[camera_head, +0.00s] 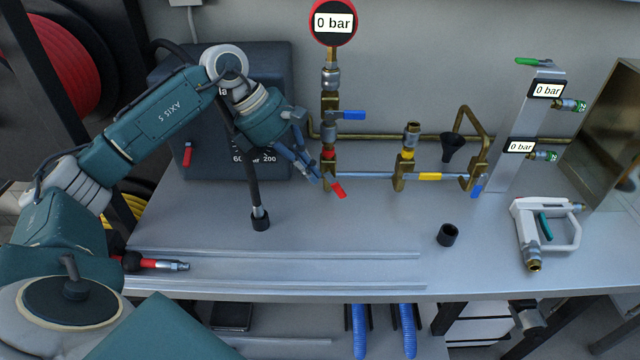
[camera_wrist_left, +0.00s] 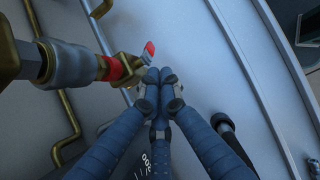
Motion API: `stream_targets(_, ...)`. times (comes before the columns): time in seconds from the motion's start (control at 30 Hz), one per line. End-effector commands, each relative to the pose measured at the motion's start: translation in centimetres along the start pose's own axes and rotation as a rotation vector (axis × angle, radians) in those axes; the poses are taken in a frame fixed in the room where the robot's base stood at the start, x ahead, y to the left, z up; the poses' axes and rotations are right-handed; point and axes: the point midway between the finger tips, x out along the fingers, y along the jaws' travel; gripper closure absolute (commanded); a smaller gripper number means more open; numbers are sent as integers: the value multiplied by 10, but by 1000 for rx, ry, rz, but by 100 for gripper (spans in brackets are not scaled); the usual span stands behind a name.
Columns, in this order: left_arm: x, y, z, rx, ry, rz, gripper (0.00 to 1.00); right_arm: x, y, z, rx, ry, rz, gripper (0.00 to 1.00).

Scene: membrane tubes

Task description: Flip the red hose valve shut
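The red valve handle (camera_head: 338,190) sits low on the left brass pipe fitting, under the round 0 bar gauge (camera_head: 333,22). It points down and to the right, at an angle to the vertical pipe. In the left wrist view the red handle (camera_wrist_left: 150,48) sticks out of the brass valve body, just beyond my fingertips. My left gripper (camera_head: 314,174) is beside the valve, its tips close to the handle's left. In the wrist view its fingers (camera_wrist_left: 160,82) are pressed together with nothing between them. Whether they touch the handle is unclear. My right gripper is not seen.
A blue valve handle (camera_head: 349,115) is above the red one. A dark pressure box (camera_head: 215,130) with another red lever (camera_head: 187,155) stands behind my left arm.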

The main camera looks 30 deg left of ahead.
Motion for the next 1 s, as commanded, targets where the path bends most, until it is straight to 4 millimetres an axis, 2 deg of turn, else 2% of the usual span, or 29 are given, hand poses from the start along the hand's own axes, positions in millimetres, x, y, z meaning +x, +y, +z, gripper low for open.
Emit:
stream_targets(0.03, -13, 1, 0, 0, 0, 5, 100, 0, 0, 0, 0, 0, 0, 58)
stream_targets(0.1, -27, 2, 0, -1, 0, 4, 100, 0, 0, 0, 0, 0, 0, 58)
stream_targets(0.3, -55, 1, -1, -2, 1, 1, 100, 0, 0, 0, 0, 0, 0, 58)
stream_targets(0.43, -62, 1, -2, -2, 3, 0, 100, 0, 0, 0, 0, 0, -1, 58)
stream_targets(0.7, -63, 0, -2, -2, 3, -1, 100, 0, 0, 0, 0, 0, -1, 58)
stream_targets(0.77, -63, 0, -2, -2, 3, -1, 100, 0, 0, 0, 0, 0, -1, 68)
stream_targets(0.9, -73, 0, 5, -2, 1, -1, 100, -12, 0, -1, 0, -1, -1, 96)
stream_targets(0.93, -77, 0, 8, -2, 1, -1, 100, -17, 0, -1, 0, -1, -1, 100)
stream_targets(1.0, -87, 0, 15, -2, -2, -2, 100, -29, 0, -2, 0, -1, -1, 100)
